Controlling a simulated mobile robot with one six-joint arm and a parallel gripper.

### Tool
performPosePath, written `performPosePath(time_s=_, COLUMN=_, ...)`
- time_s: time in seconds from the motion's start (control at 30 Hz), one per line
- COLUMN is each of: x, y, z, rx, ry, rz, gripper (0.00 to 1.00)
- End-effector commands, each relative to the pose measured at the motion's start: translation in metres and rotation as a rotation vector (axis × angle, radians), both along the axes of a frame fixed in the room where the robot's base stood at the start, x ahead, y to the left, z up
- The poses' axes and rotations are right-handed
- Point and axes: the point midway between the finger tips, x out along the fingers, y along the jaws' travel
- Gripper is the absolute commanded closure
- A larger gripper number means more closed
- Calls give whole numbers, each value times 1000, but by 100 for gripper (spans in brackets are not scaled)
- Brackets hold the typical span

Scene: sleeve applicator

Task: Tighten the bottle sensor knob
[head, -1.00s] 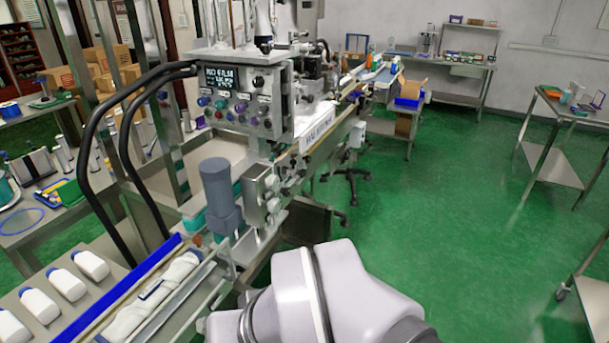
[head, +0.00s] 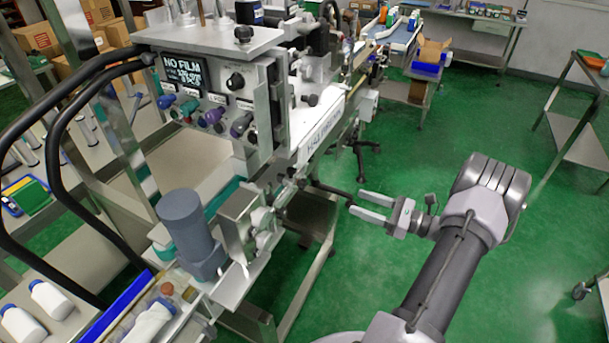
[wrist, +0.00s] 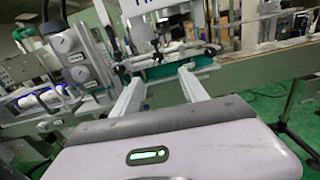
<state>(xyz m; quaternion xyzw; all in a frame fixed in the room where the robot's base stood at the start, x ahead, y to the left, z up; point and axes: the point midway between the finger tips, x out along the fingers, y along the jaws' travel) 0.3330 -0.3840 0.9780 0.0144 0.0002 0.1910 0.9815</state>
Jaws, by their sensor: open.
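My gripper (head: 358,203) is open and empty, reaching left toward the side of the machine. In the wrist view its two fingers (wrist: 160,76) point at the conveyor side, with a gap between them. Small black knobs and clamps sit along the conveyor side, one on a bracket (head: 310,100). In the wrist view a dark knob or clamp (wrist: 156,47) shows beyond the fingertips. I cannot tell which one is the bottle sensor knob; no label for it is readable. Nothing is between the fingers.
The control panel (head: 186,78) reads "NO FILM" and has several coloured knobs. A grey motor cylinder (head: 187,222) stands at the front of the machine. White bottles (head: 50,299) lie at the lower left. Green floor (head: 420,150) is open to the right.

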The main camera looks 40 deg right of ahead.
Motion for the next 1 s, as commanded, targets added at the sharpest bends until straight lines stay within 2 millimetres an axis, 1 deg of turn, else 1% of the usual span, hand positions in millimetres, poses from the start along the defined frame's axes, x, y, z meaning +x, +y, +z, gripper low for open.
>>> performPosePath(time_s=0.3, x=88, y=39, z=-2, rx=-2, ry=2, rz=12, gripper=49)
performPosePath(time_s=0.4, x=112, y=49, z=-2, rx=-2, ry=3, rz=11, gripper=49)
performPosePath(time_s=0.5, x=131, y=57, z=-2, rx=-2, ry=3, rz=10, gripper=49)
performPosePath(time_s=0.6, x=143, y=61, z=-1, rx=-2, ry=3, rz=10, gripper=49)
performPosePath(time_s=0.7, x=148, y=63, z=0, rx=-2, ry=3, rz=7, gripper=49)
performPosePath(time_s=0.97, x=150, y=64, z=0, rx=-3, ry=4, rz=8, gripper=49)
performPosePath(time_s=1.0, x=150, y=64, z=0, rx=-2, ry=3, rz=8, gripper=56)
